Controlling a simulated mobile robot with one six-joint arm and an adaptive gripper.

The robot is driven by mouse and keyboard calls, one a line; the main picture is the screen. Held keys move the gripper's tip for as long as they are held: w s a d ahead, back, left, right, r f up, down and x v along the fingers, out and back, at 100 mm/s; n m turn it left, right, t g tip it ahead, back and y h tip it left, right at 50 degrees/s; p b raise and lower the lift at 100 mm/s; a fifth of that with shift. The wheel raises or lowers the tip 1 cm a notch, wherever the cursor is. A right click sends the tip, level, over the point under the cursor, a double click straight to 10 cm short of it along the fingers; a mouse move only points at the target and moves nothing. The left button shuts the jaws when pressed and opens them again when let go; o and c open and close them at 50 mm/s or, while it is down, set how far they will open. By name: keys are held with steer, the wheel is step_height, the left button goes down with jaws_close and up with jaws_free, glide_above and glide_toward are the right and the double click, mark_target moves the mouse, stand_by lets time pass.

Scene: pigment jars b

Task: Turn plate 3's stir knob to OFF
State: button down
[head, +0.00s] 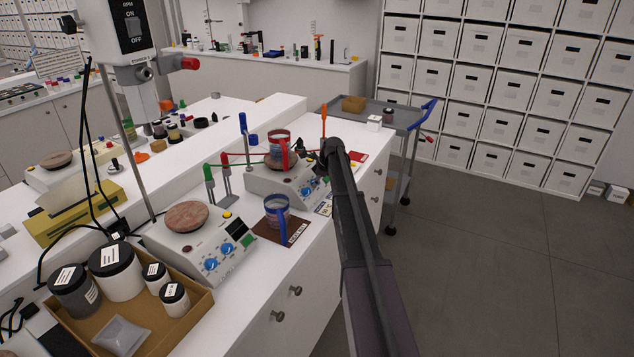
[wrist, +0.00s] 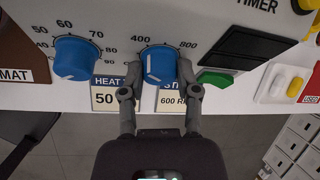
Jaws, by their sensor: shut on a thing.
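In the wrist view, my gripper (wrist: 160,88) is shut on a blue stir knob (wrist: 159,64), with one finger at each side. A white line shows on the left part of its face. The scale above it reads 400 and 800; an OFF mark cannot be made out. The label below it (wrist: 170,101) reads 600 and is partly covered by a finger. In the head view, my arm reaches the farther hot plate (head: 262,186), which bears a red-handled vessel (head: 279,150). My fingertips are hidden there by the arm. I cannot read a plate number.
A blue heat knob (wrist: 77,58) sits close left of my gripper. A green button (wrist: 215,78) and a black panel (wrist: 258,45) are to its right. The nearer hot plate (head: 170,240) and a blue-handled mug (head: 277,215) stand in front.

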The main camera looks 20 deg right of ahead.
steer(key=n, duration=0.2)
steer(key=n+t+b, duration=0.1)
steer(key=shift+s+a+f+h, duration=0.15)
steer(key=shift+s+a+h, duration=0.05)
steer(key=shift+s+h, duration=0.1)
steer(key=n+t+b, duration=0.1)
steer(key=n, duration=0.2)
steer(key=shift+s+f+n+t, duration=0.1)
steer(key=shift+n+t, duration=0.3)
steer(key=n+t+b, duration=0.1)
steer(key=n+b, duration=0.1)
steer(key=n, duration=0.1)
steer(key=shift+n+t, duration=0.3)
steer(key=shift+n, duration=0.1)
steer(key=shift+n+t+b, duration=0.6)
steer(key=shift+n+b, duration=0.05)
steer(key=shift+n, duration=0.85)
steer(key=shift+c, duration=1.7)
jaws_free()
steer(key=shift+d, duration=0.1)
